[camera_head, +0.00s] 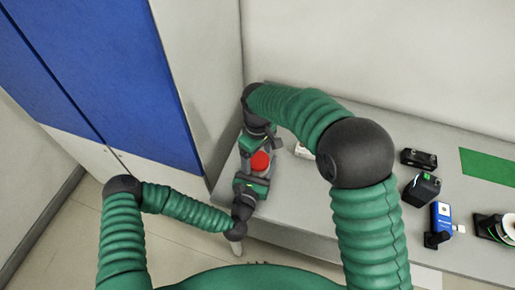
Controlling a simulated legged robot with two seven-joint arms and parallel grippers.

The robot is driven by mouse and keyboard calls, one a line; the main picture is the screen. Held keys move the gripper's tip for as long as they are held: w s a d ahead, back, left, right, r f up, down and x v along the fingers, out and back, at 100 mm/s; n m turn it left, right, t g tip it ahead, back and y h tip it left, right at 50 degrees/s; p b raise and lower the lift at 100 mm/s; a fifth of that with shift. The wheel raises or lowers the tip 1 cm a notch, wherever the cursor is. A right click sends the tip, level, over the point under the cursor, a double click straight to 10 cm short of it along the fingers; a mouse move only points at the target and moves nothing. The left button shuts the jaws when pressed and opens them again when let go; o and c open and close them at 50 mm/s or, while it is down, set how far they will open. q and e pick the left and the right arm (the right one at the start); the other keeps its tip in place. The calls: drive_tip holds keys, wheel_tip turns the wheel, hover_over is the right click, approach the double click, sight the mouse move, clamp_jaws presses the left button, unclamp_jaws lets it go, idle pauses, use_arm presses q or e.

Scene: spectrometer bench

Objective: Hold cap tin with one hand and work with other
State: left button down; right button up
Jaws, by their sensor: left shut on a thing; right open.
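A round red thing (260,161), which looks like the cap tin or its lid, is at the left end of the grey bench. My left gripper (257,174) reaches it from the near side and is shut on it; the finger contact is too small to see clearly. My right gripper (253,147) comes down from the far side, close to the red thing, and is open. I cannot tell whether its fingers touch it. The tin's body is mostly hidden between the two grippers.
The grey bench (290,205) runs right along the wall. A white item (303,151) is partly behind my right arm. To the right are a black box (419,158), a black device (422,189), a blue device (441,217), a black-and-white spool (494,227) and a green mat (489,165). A blue cabinet (120,75) stands left.

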drive_tip(key=c, duration=1.5)
drive_tip(key=o, duration=1.7)
drive_tip(key=shift+c, duration=0.2)
use_arm(q)
drive_tip(key=shift+c, duration=1.2)
unclamp_jaws()
use_arm(e)
wheel_tip(320, 180, up, 12)
drive_tip(key=shift+f, duration=0.2)
